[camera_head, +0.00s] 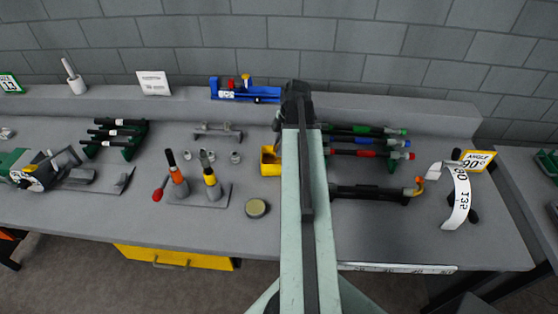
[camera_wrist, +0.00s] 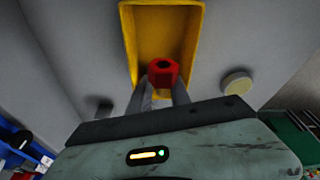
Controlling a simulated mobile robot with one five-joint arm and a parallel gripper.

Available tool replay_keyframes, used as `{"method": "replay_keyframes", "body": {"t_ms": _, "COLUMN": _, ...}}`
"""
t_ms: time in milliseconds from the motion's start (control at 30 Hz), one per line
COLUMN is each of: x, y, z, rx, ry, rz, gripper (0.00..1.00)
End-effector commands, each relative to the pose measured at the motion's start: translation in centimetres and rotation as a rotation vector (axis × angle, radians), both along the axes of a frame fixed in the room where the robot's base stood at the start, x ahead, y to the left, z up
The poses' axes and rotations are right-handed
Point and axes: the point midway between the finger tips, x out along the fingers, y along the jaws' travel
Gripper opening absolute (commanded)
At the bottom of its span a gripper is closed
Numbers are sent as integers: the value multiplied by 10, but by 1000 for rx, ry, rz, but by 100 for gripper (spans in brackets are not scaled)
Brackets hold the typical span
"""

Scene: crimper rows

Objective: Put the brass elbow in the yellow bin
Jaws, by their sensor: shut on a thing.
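The yellow bin (camera_head: 267,168) stands open on the bench, just left of my arm in the head view. In the wrist view the yellow bin (camera_wrist: 128,40) lies ahead of my fingers and its inside looks empty. My gripper (camera_wrist: 160,92) is shut on a small piece with a red hexagonal end (camera_wrist: 163,71). A little yellow-brass colour shows below the red end, between the fingers. The held piece overlaps the near part of the bin in view; its height above it is unclear. I cannot tell for sure that it is the brass elbow. The arm hides my fingertips in the head view.
A round tin (camera_head: 256,208) stands in front of the bin and two crimpers (camera_head: 179,180) to its left. A blue holder (camera_head: 245,93) is behind. Right of my arm are racked coloured tools (camera_head: 365,142) and a black tool with a curved orange end (camera_head: 375,193).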

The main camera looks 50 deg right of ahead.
Motion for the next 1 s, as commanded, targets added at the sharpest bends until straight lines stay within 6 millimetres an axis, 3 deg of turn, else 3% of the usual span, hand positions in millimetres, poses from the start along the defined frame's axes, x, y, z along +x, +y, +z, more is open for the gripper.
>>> {"method": "replay_keyframes", "body": {"t_ms": 300, "x": 0, "y": 0, "z": -40, "rx": 0, "ry": 0, "rz": 0, "gripper": 0}}
{"method": "replay_keyframes", "body": {"t_ms": 667, "x": 1, "y": 1, "z": -39, "rx": 0, "ry": 0, "rz": 1, "gripper": 0}}
{"method": "replay_keyframes", "body": {"t_ms": 700, "x": 1, "y": 1, "z": -38, "rx": 0, "ry": 0, "rz": 1, "gripper": 32}}
{"method": "replay_keyframes", "body": {"t_ms": 767, "x": 1, "y": 1, "z": -38, "rx": 0, "ry": 0, "rz": 1, "gripper": 46}}
{"method": "replay_keyframes", "body": {"t_ms": 1000, "x": 1, "y": 1, "z": -38, "rx": 0, "ry": 0, "rz": 2, "gripper": 46}}
